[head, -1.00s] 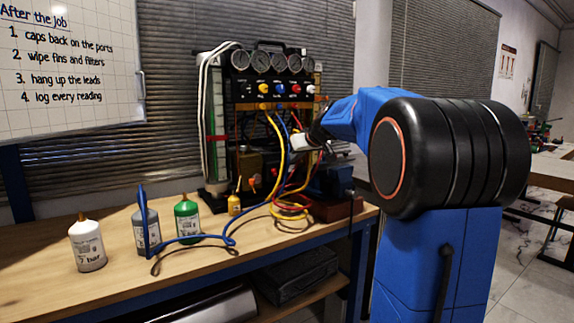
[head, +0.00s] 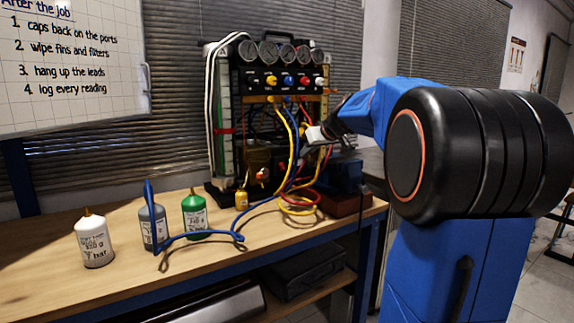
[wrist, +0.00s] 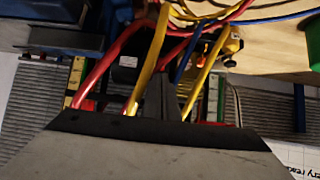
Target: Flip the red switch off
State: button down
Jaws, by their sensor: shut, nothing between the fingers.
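The gauge rig (head: 237,110) stands upright at the back of the bench, with a row of dials and coloured knobs. A red knob (head: 304,80) shows on its panel; I cannot make out a separate red switch or its position. My gripper (head: 304,149) is in front of the rig's right side, below the knob row, close to the hoses. In the wrist view my gripper's narrow dark fingers (wrist: 178,88) are together and empty, among red and yellow hoses (wrist: 152,65). I cannot tell whether they touch a hose.
A white bottle (head: 93,240), a grey bottle (head: 153,230) and a green-labelled bottle (head: 195,215) stand on the bench (head: 120,275). A blue hose (head: 205,237) loops across the wood. The bench's front left is clear.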

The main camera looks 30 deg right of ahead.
aim_at(283, 166)
jog(key=x, duration=1.4)
jog(key=shift+w+f, duration=0.1)
jog(key=shift+f, duration=0.2)
jog(key=shift+r, duration=0.15)
dwell(0.3)
jog(key=shift+w+r, duration=0.1)
jog(key=shift+r, duration=0.75)
